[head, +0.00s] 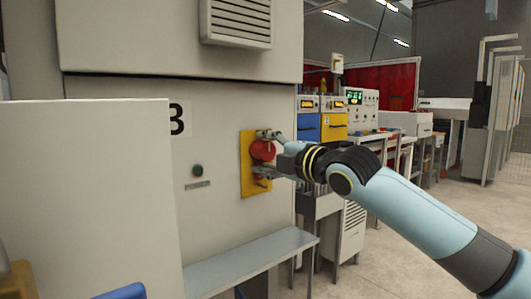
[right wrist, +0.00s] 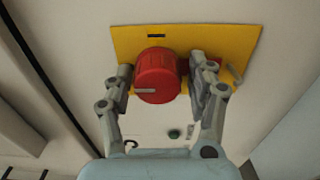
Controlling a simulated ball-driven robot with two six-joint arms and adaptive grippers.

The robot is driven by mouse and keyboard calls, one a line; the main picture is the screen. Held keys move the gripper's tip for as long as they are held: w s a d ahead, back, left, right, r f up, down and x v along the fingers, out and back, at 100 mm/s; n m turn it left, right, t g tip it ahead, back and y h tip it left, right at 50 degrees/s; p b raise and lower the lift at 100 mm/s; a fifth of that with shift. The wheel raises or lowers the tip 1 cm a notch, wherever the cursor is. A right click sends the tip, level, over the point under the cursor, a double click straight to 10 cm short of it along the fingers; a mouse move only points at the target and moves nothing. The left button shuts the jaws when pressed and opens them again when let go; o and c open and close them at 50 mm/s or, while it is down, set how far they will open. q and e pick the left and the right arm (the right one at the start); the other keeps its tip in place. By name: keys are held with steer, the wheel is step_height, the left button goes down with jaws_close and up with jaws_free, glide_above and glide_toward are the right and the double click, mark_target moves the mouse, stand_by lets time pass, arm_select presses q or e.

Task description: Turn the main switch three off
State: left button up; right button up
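The main switch is a round red knob (head: 262,150) on a yellow plate (head: 247,180), fixed to a pale cabinet panel marked 3. The knob also shows in the right wrist view (right wrist: 158,75), with a short light mark at its edge. My right gripper (head: 267,154) is at the plate, one finger above the knob and one below. In the right wrist view its fingers (right wrist: 161,80) stand on both sides of the knob. A small gap shows beside the lower finger in the head view; firm contact is not visible. My left gripper is not in view.
A small dark green button (head: 198,171) sits left of the plate. A grey ledge (head: 250,262) juts out below. A pale panel (head: 85,200) stands at the near left. Blue and yellow cabinets (head: 333,127) and open floor lie to the right.

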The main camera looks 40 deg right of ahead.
steer(key=shift+o, duration=0.5)
steer(key=shift+s, duration=0.1)
steer(key=s, duration=0.7)
steer(key=shift+s+d, duration=0.15)
steer(key=shift+d, duration=0.1)
